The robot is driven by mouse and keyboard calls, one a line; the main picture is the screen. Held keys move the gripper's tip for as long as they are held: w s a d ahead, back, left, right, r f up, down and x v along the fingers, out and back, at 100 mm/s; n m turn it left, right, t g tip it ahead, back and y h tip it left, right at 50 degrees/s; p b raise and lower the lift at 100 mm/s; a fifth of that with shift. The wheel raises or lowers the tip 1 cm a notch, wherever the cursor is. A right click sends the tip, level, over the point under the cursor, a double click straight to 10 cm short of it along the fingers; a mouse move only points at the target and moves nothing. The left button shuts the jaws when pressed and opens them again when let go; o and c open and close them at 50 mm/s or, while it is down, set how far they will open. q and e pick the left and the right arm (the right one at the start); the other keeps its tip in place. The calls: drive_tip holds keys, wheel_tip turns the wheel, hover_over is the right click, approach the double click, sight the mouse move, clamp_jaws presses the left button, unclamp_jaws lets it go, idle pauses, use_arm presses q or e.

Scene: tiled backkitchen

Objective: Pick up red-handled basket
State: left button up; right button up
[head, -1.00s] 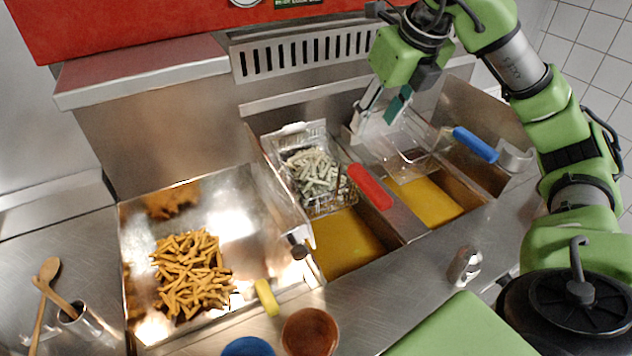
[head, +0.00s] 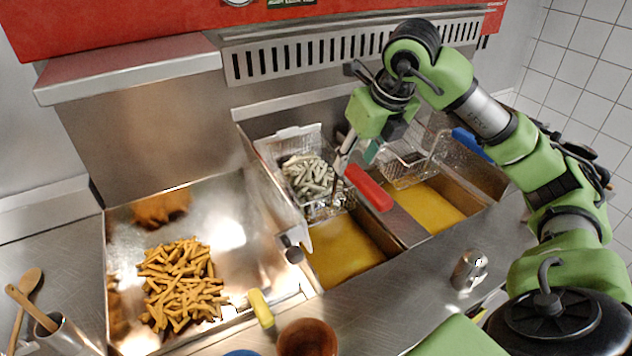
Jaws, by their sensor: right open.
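The red-handled basket (head: 277,150) is a wire fryer basket holding pale fries (head: 309,176). It hangs at the back of the left fryer well, above yellow oil. Its red handle (head: 367,187) points toward the front right. My right gripper (head: 354,163) is open and points down just behind the red handle, close to the basket's right side. I cannot tell whether a fingertip touches the handle. My left gripper is not in view.
A blue-handled basket (head: 408,160) sits in the right well, close to my right gripper. A tray of golden fries (head: 180,285) lies left. A metal shaker (head: 468,270), a brown bowl (head: 307,338) and a yellow handle (head: 261,308) are in front.

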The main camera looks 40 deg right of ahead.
sight(354, 167)
drive_tip(key=shift+d+p+x, duration=0.15)
drive_tip(key=shift+p+x, duration=0.2)
drive_tip(key=shift+x, duration=1.05)
drive_tip(key=shift+d+p+x, duration=0.15)
drive_tip(key=shift+p+x, duration=0.2)
drive_tip(key=shift+x, duration=1)
drive_tip(key=shift+s, duration=0.2)
clamp_jaws()
drive_tip(key=shift+r, duration=0.1)
